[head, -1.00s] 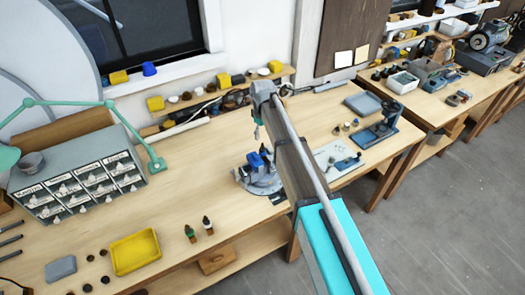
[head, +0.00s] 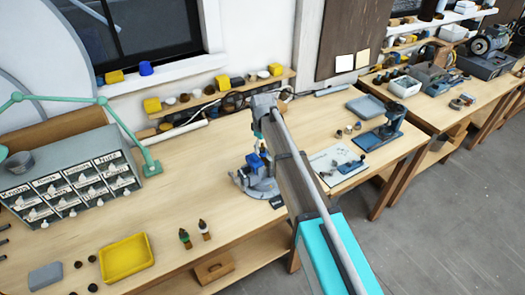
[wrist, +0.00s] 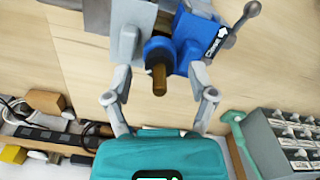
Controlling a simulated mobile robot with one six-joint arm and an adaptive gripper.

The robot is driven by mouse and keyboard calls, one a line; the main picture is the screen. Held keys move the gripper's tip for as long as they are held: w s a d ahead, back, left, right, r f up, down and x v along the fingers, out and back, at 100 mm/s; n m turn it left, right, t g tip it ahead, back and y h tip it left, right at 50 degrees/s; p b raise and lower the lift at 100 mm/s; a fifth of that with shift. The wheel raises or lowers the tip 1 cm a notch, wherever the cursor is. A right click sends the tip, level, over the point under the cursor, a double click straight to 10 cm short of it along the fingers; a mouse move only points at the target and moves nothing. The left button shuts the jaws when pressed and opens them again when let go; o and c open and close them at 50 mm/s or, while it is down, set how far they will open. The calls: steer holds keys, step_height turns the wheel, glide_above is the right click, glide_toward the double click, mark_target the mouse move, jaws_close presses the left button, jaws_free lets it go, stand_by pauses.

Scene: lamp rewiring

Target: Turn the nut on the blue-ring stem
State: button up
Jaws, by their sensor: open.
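In the wrist view, a brown, brass-like stem (wrist: 159,80) sticks out of a dark blue ring (wrist: 158,49). The stem is held at a grey and blue vise (wrist: 201,36), which also stands on the bench in the head view (head: 260,184). I cannot make out a separate nut on the stem. My gripper (wrist: 160,73) is open, with one finger on each side of the stem and visible gaps to both. In the head view, my gripper is mostly hidden by my arm, just above the vise.
The vise's lever (wrist: 236,28) and "Close" label lie to the right in the wrist view. A drawer cabinet (head: 70,190), a yellow tray (head: 126,258) and two small bottles (head: 204,230) stand left of the vise. A white board (head: 335,166) lies right.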

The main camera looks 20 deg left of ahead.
steer(key=shift+f, duration=0.3)
jaws_close()
stand_by(0.4)
